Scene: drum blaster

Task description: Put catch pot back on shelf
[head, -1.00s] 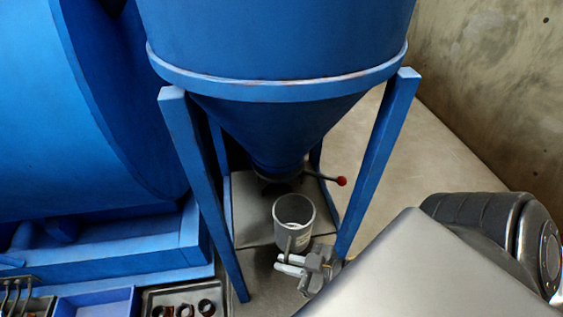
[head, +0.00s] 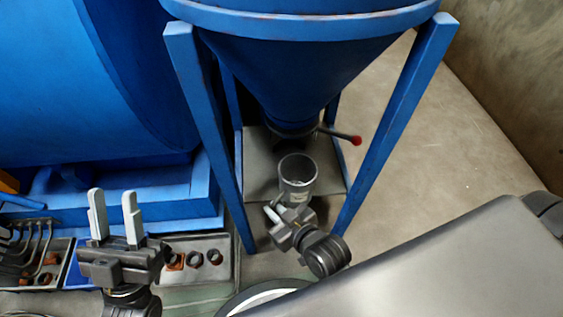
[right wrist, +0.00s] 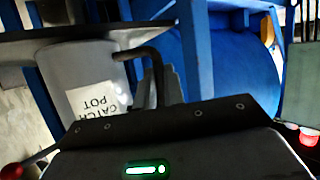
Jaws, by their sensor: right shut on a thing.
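The catch pot (head: 298,176) is a grey cylindrical cup under the blue hopper's spout, at the grey shelf plate (head: 262,180) between the hopper legs. Its mouth faces up in the head view. My right gripper (head: 275,212) is shut on the pot's handle, at the near side of the pot. In the right wrist view the pot (right wrist: 82,62) shows its "CATCH POT" label and its dark curved handle (right wrist: 148,58). Whether the pot's base touches the plate I cannot tell. My left gripper (head: 117,220) is open and empty at the lower left, fingers pointing up.
The blue hopper (head: 310,70) stands on legs around the plate, with a red-knobbed lever (head: 355,140) right of the spout. A tray with dark rings (head: 197,258) and a rack of hooked tools (head: 30,240) lie at lower left. Floor at right is clear.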

